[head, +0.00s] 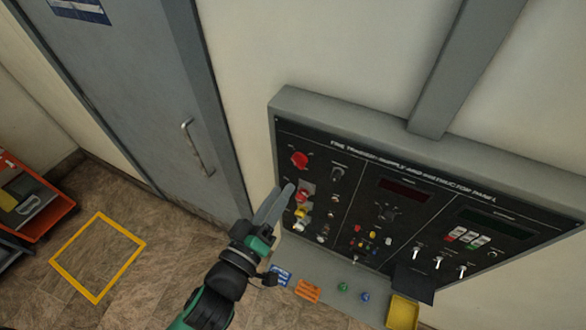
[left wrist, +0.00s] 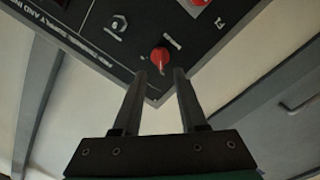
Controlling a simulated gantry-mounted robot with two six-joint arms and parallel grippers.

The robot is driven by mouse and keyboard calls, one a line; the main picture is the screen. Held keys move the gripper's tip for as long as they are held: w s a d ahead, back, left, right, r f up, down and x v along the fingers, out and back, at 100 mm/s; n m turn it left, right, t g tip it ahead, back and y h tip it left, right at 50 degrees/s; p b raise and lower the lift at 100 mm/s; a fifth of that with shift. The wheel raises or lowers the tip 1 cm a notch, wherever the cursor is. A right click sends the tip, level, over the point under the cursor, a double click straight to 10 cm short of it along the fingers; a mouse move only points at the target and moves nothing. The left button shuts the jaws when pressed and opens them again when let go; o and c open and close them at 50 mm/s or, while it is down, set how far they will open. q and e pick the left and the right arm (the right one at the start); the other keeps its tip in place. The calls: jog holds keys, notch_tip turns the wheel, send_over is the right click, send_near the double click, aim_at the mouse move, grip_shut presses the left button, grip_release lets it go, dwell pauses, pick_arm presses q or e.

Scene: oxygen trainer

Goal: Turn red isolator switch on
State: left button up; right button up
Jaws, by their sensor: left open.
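The red isolator switch (head: 299,159) is a round red knob at the upper left corner of the dark instructor panel (head: 350,215). In the left wrist view the red knob (left wrist: 159,56) shows just past my fingertips, roughly centred on the gap between them. My left gripper (head: 281,190) is open and empty, in front of the panel's left edge and below the red knob in the head view. In the left wrist view its two fingers (left wrist: 160,74) stand apart, with no clear contact on the knob. The knob's exact pointer position is too small to read. My right gripper is not in view.
Below the knob are a red button (head: 305,190) and a yellow one (head: 301,211). Several toggles and small knobs fill the panel. A ledge (head: 330,275) below holds coloured pieces and a yellow box (head: 402,312). A grey door (head: 135,90) stands left.

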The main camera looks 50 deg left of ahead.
aim_at(297, 165)
pick_arm(q)
jog(key=p+x, duration=0.1)
jog(key=x, duration=0.6)
jog(key=shift+w+a+r, duration=0.1)
jog(key=shift+w+a, duration=0.1)
grip_shut()
